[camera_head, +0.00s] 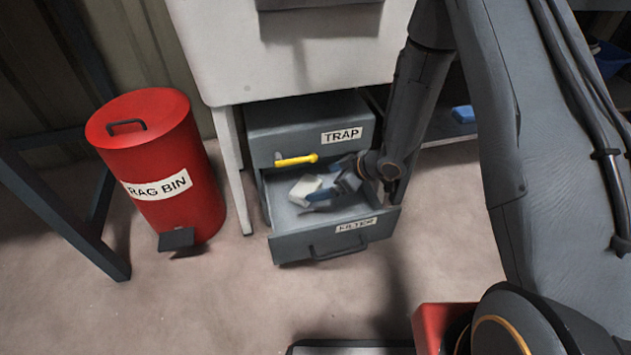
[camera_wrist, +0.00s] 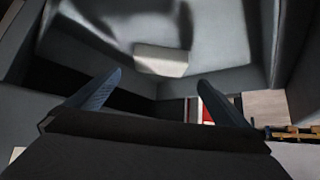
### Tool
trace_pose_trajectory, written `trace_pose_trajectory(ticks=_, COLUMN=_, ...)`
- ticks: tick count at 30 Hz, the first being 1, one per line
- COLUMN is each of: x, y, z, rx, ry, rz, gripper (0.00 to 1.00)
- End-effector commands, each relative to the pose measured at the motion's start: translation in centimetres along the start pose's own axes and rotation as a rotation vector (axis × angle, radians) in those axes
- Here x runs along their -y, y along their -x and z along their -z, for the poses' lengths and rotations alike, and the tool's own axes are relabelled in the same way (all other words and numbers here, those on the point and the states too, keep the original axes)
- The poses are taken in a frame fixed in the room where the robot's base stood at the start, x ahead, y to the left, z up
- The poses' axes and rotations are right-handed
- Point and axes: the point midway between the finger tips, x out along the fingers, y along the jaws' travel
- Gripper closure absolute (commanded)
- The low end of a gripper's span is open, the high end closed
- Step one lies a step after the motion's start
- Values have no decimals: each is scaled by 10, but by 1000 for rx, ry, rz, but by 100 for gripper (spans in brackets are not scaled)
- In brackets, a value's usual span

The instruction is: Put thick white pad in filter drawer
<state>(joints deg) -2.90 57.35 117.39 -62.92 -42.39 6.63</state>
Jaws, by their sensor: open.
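The thick white pad (camera_head: 306,187) is inside the open drawer labelled FILTER (camera_head: 335,243), below the TRAP drawer. In the wrist view the pad (camera_wrist: 162,60) shows as a pale block just beyond my fingertips, between them in the picture and apart from both. It looks to lie on the drawer floor, though its exact contact is hard to tell. My gripper (camera_head: 325,187) reaches into the drawer from the right. In the wrist view its two blue-grey fingers (camera_wrist: 160,84) are spread wide with nothing between them.
A red rag bin (camera_head: 165,160) stands to the left, past the white cabinet leg (camera_head: 233,175). A blue item (camera_head: 463,114) lies on a shelf at right.

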Motion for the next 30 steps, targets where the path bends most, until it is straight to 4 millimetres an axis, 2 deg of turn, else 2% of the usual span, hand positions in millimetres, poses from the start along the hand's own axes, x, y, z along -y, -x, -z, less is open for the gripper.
trace_pose_trajectory(ticks=1, x=0, y=11, z=2, rx=0, ry=-1, rz=-1, gripper=0)
trace_pose_trajectory(ticks=6, x=0, y=27, z=1, rx=0, ry=0, rz=0, gripper=0)
trace_pose_trajectory(ticks=25, x=0, y=32, z=1, rx=2, ry=-1, rz=-1, gripper=0)
trace_pose_trajectory(ticks=30, x=-1, y=47, z=14, rx=72, ry=-33, rz=-45, gripper=0)
